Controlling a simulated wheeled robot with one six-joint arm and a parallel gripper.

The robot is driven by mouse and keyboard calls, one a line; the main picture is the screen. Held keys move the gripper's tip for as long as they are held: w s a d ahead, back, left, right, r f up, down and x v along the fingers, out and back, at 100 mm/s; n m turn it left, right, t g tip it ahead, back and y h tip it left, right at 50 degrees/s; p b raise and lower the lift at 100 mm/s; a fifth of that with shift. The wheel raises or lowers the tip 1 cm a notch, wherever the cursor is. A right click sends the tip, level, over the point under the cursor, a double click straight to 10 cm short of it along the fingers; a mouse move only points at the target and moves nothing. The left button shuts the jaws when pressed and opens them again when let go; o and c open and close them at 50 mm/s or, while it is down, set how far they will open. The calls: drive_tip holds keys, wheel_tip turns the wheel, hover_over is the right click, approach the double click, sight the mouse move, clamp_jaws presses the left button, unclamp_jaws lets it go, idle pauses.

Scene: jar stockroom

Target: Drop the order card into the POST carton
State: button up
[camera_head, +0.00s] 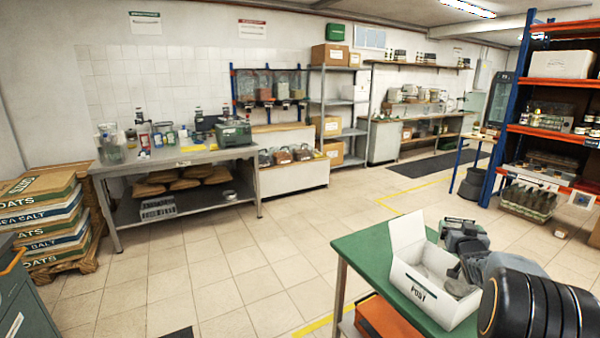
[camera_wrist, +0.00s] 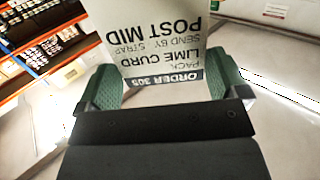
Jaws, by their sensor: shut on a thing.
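The POST carton (camera_head: 427,291) is white, with its lid flap raised, and stands on the green-topped table at the lower right of the head view. The order card (camera_wrist: 160,45) is white with a dark band; in the wrist view its print reads upside down, with "ORDER 305", "LIME CURD" and "POST MID". My gripper (camera_wrist: 165,84) is shut on the card, which sits between its green finger pads. In the head view my gripper (camera_head: 462,275) appears at the carton's right side, overlapping its opening. I cannot tell there whether it is above or inside, and the card is not clear.
The green table (camera_head: 365,252) has an orange box (camera_head: 385,322) below it. A blue and orange shelf rack (camera_head: 545,130) stands at the right. A steel workbench (camera_head: 180,157) and stacked sacks (camera_head: 45,215) are at the left. The tiled floor between is mostly clear.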

drive_tip(key=shift+f+b, duration=1.05)
drive_tip(key=shift+f, duration=1)
drive_tip(key=o, duration=0.6)
drive_tip(key=shift+c, duration=0.2)
drive_tip(key=shift+r, duration=0.1)
drive_tip(key=s+a+r+p, duration=0.2)
drive_tip(key=s+a+r, duration=0.4)
drive_tip(key=s+r, duration=0.6)
drive_tip(key=shift+s+r, duration=0.35)
drive_tip(key=shift+r, duration=0.1)
